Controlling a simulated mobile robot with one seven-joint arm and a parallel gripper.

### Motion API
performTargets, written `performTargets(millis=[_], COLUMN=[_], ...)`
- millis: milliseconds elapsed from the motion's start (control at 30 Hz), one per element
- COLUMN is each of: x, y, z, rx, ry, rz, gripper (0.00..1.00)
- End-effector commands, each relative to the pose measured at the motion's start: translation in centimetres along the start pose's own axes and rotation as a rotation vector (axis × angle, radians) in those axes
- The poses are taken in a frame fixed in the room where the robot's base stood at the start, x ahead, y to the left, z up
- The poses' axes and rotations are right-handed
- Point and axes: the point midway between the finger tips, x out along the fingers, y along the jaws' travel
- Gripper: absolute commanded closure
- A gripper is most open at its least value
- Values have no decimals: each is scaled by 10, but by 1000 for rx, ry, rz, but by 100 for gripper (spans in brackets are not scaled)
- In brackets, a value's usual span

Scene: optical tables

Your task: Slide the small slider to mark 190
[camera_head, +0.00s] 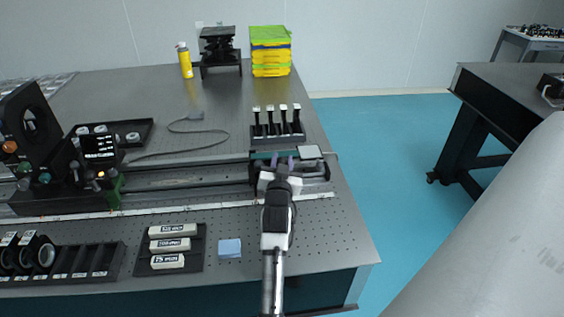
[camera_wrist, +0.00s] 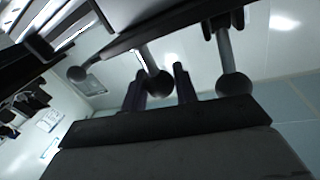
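The optical rail (camera_head: 190,181) runs left to right across the table, with a pale scale strip (camera_head: 160,209) along its near side. A small carriage, apparently the small slider (camera_head: 311,172), sits near the rail's right end, partly hidden by my arm. My gripper (camera_head: 283,161) is over the carriage's left part. In the wrist view my gripper's two dark fingers (camera_wrist: 160,88) stand apart. A ball-ended rod (camera_wrist: 157,84) shows between them; I cannot tell whether they touch it. The scale numbers are too small to read.
A larger instrument with a lit screen (camera_head: 99,146) stands at the rail's left. A rack of upright holders (camera_head: 277,133) is just behind the carriage. A tray of labelled blocks (camera_head: 171,248) and a blue pad (camera_head: 229,248) lie in front. The table's right edge is close.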

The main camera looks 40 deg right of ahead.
Motion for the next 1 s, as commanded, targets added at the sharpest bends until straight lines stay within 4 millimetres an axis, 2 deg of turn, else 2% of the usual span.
performTargets(millis=[33,167,767,800,900,1000], x=[0,0,-1,-1,-1,-1], y=[0,0,-5,-5,-5,-4], z=[0,0,1,1,1,1], rx=[0,0,0,0,0,0], ry=[0,0,-1,-1,-1,-1], rz=[0,0,-1,-1,-1,-1], gripper=[84,100,100,66,53,52])
